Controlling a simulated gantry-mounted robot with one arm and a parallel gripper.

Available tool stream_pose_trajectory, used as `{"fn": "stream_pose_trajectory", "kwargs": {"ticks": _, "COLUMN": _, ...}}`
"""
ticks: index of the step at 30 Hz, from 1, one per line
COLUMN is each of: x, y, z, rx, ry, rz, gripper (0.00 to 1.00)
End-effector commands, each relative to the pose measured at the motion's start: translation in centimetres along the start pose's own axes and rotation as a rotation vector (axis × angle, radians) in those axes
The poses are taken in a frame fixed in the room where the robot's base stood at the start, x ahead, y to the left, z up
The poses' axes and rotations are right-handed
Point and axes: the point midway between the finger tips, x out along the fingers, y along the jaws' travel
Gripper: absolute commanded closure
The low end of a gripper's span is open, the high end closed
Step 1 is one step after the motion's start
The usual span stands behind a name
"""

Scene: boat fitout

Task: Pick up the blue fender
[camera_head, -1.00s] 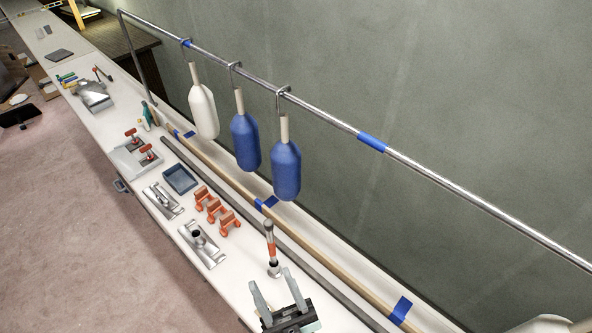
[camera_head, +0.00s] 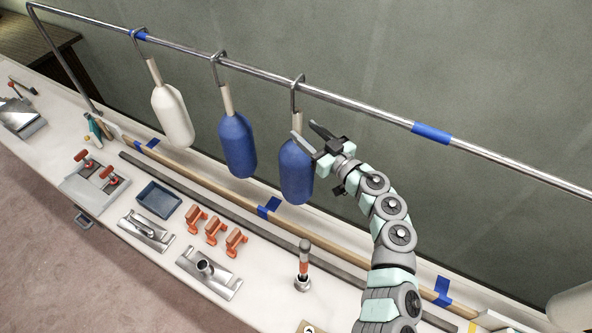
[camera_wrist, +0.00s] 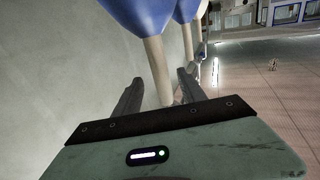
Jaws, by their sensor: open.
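Two blue fenders and one white fender (camera_head: 172,115) hang by pale necks from hooks on a metal rail. The right blue fender (camera_head: 296,178) is nearest my gripper; the other blue fender (camera_head: 238,146) hangs to its left. My gripper (camera_head: 305,131) is open at the top of the right blue fender, by its neck (camera_head: 298,121). In the wrist view, a blue fender (camera_wrist: 140,14) is at the top, and its pale neck (camera_wrist: 155,65) shows between the spread fingers of my gripper (camera_wrist: 158,78). I cannot tell whether either finger touches it.
The metal rail (camera_head: 365,116) runs just above my gripper, with a wall behind. The bench below holds a blue tray (camera_head: 158,199), several orange brackets (camera_head: 213,229), metal fittings (camera_head: 208,272) and an upright orange-handled tool (camera_head: 303,268). Long rods lie along the bench.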

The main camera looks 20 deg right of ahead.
Motion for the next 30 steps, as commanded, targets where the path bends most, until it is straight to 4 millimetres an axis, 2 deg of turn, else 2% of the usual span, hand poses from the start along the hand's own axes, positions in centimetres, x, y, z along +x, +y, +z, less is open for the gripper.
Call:
{"fn": "stream_pose_trajectory", "kwargs": {"ticks": 3, "x": 1.2, "y": 0.0, "z": 0.1, "rx": 0.003, "ry": 0.000, "rz": 0.001, "gripper": 0.52}}
{"fn": "stream_pose_trajectory", "kwargs": {"ticks": 11, "x": 2.5, "y": 0.0, "z": 0.0, "rx": 0.001, "ry": 0.001, "rz": 0.000, "gripper": 0.52}}
{"fn": "stream_pose_trajectory", "kwargs": {"ticks": 21, "x": 6.2, "y": 0.0, "z": 0.5, "rx": 0.001, "ry": 0.001, "rz": 0.000, "gripper": 0.52}}
{"fn": "stream_pose_trajectory", "kwargs": {"ticks": 30, "x": 7.0, "y": -0.1, "z": 0.7, "rx": 0.001, "ry": -0.001, "rz": -0.002, "gripper": 0.52}}
